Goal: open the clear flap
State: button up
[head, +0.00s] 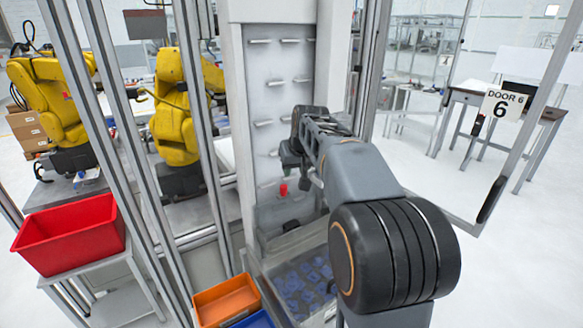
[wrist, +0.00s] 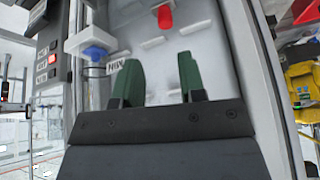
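A clear flap (head: 272,215) shows in the head view at the lower front of a tall white cabinet, with a small dark part near its middle. It looks shut, but my arm covers its right side. Blue pieces (head: 300,283) lie in a clear-sided bin below it. My gripper (head: 291,150) is in front of the cabinet's pegged panel, above the flap and a red piece (head: 283,189). In the wrist view its green fingers (wrist: 160,82) stand apart with nothing between them. The red piece (wrist: 165,17) is beyond the fingertips. I cannot make out the flap there.
Metal posts (head: 190,90) stand left of the cabinet. Beyond them are yellow robot arms (head: 172,110). A red bin (head: 70,235) and an orange bin (head: 226,300) are at the lower left. An open framed door with a "DOOR 6" sign (head: 502,105) is at right; floor there is clear.

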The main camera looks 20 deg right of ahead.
jog(key=s+a+f, duration=0.3)
jog(key=s+a, duration=0.1)
jog(key=s, duration=0.3)
jog(key=s+a+f+n, duration=0.1)
jog(key=s+a+f, duration=0.3)
jog(key=s, duration=0.4)
jog(key=s+a+f+g, duration=0.1)
jog(key=s+a+f, duration=0.3)
jog(key=s, duration=0.3)
jog(key=shift+s+n, duration=0.4)
